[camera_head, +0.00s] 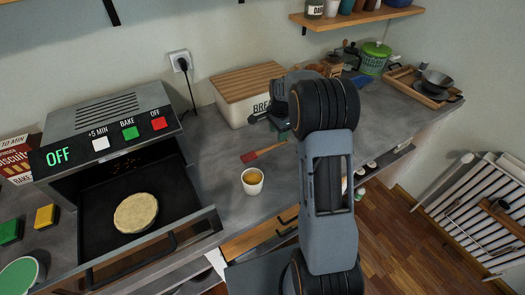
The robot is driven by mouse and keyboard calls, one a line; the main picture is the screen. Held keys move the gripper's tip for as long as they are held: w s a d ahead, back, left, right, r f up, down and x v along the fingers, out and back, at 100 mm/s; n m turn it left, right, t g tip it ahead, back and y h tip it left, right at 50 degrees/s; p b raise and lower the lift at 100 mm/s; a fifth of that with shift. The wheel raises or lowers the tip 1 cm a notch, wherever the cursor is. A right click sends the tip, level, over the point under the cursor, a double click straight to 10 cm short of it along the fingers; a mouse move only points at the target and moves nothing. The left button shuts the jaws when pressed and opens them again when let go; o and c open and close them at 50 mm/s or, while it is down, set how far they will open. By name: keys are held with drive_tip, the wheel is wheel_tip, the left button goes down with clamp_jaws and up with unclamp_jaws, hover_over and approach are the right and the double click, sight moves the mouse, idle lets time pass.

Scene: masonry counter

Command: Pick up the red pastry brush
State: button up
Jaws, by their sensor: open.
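The red pastry brush (262,152) lies on the grey counter in front of the bread box. Its wide end points left, and its right end runs toward my arm, where part of it may be hidden. My gripper (268,121) is open, above and behind the brush, in front of the bread box. It appears apart from the brush and empty. My arm covers the counter just right of the brush.
A white cup with yellow-orange contents (252,182) stands just in front of the brush. The bread box (243,100) is behind. An open oven (110,150) with a pastry inside is at left. Bare counter (212,150) lies left of the brush.

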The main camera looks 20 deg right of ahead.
sight(278, 144)
drive_tip(key=shift+f+p, duration=0.8)
drive_tip(key=shift+f, duration=1.95)
drive_tip(key=shift+f, duration=0.15)
clamp_jaws()
